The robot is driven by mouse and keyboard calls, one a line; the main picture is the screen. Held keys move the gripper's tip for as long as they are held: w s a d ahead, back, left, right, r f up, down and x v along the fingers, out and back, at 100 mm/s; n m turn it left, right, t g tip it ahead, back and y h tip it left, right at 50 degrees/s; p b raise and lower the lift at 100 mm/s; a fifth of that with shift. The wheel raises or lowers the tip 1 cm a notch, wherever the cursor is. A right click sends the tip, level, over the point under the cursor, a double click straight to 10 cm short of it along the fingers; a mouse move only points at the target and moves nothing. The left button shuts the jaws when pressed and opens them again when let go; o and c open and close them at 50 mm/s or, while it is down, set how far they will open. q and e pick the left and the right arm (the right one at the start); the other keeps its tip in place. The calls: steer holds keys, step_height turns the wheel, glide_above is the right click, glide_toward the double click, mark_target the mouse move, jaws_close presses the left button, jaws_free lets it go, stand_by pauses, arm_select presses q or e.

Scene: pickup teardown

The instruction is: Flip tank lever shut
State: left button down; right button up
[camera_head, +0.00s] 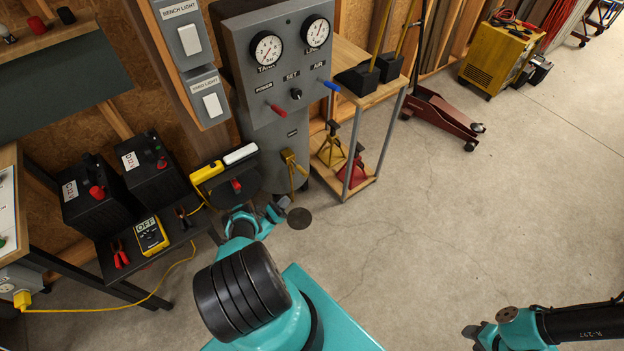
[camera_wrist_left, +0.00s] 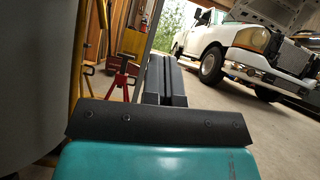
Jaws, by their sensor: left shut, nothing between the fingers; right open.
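A grey tank (camera_head: 292,140) stands under a grey control panel (camera_head: 285,80). A yellow lever (camera_head: 291,165) sits on the tank's front and hangs downward. My left gripper (camera_head: 280,208) is shut and empty, low in front of the tank, just below the yellow lever and apart from it in the head view. In the left wrist view my closed fingers (camera_wrist_left: 165,82) point past the grey tank side (camera_wrist_left: 35,70). My right gripper (camera_head: 474,335) is open at the bottom right, far from the tank, with its fingers only partly visible.
The panel has a red lever (camera_head: 283,110), a blue lever (camera_head: 329,85) and two gauges. A wooden shelf cart (camera_head: 355,185) with jack stands is right of the tank. A black bench (camera_head: 150,268) with batteries is left. Open floor (camera_head: 420,220) lies right. A white truck (camera_wrist_left: 250,40) shows beyond.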

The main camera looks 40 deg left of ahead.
mark_target(299, 168)
arm_select(q)
steer(key=shift+s, duration=0.15)
steer(key=s+r+x, duration=0.1)
steer(key=r+x, duration=0.1)
steer(key=x, duration=1)
steer(key=shift+a+r, duration=0.3)
steer(key=shift+r, duration=0.1)
steer(key=shift+w, duration=0.1)
